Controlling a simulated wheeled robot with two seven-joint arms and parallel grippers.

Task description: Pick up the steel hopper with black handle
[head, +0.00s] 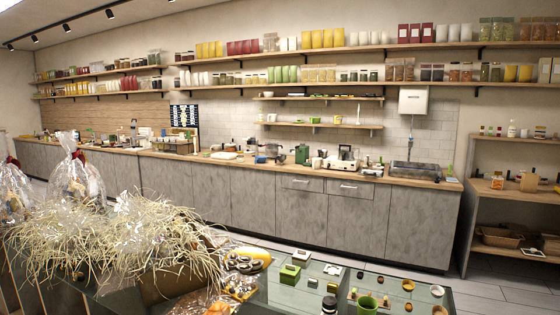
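I cannot pick out the steel hopper with black handle for certain at this distance. A pale, steel-looking appliance with dark parts (342,162) stands on the long wooden counter (420,179) along the back wall. Left of it are a green box-like item (302,154) and a cluster of small silver, blue and dark items (268,152), too small to tell apart. Neither of my grippers is in view.
A glass-topped table with small boxes, cups and a green mug (367,306) is in front. Hampers with pale shredded filler (130,240) crowd its left. Grey cabinets (300,215) line the back, under loaded shelves. Wooden shelving (510,165) stands at right. Some floor (490,290) shows at lower right.

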